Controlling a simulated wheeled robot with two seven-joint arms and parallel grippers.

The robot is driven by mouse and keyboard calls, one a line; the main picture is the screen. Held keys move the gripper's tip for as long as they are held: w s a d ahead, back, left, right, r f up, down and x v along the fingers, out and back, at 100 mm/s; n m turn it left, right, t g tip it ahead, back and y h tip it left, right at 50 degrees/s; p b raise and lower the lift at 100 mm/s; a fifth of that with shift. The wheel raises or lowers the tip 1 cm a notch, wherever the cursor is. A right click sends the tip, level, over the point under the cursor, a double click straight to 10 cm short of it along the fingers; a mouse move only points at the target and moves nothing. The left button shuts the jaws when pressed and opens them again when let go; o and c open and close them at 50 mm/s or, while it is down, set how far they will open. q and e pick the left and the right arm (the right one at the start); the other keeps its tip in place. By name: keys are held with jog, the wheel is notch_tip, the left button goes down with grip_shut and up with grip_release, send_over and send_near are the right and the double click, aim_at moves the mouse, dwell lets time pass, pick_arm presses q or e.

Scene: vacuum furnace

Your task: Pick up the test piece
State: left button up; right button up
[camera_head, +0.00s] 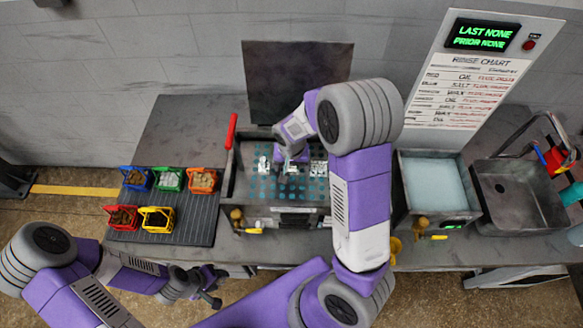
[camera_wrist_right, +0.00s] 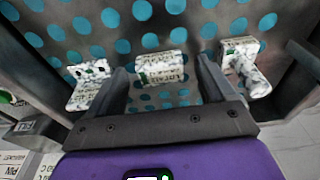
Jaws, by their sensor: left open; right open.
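Three mottled white-and-grey test pieces show in the right wrist view: a middle one (camera_wrist_right: 161,68), one at the left (camera_wrist_right: 88,82) and one at the right (camera_wrist_right: 245,65). They rest on a grey plate with teal dots (camera_head: 262,188) inside the open-topped furnace box. In the head view, one piece (camera_head: 263,165) stands left of my right gripper (camera_head: 292,159) and another (camera_head: 318,168) right of it. My right gripper is open over the plate; its fingers (camera_wrist_right: 164,82) appear either side of the middle piece. Contact cannot be told. My left gripper (camera_head: 213,288) is open and empty before the bench.
Several coloured bins (camera_head: 158,218) stand on a ribbed mat at left. A red handle (camera_head: 231,131) rises at the box's left. Right are a pale-blue-filled tank (camera_head: 433,184), a sink (camera_head: 515,190) and a chart board (camera_head: 470,80). A dark upright panel (camera_head: 297,75) stands behind.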

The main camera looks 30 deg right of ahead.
jog(key=shift+w, duration=0.1)
jog(key=c, duration=1.3)
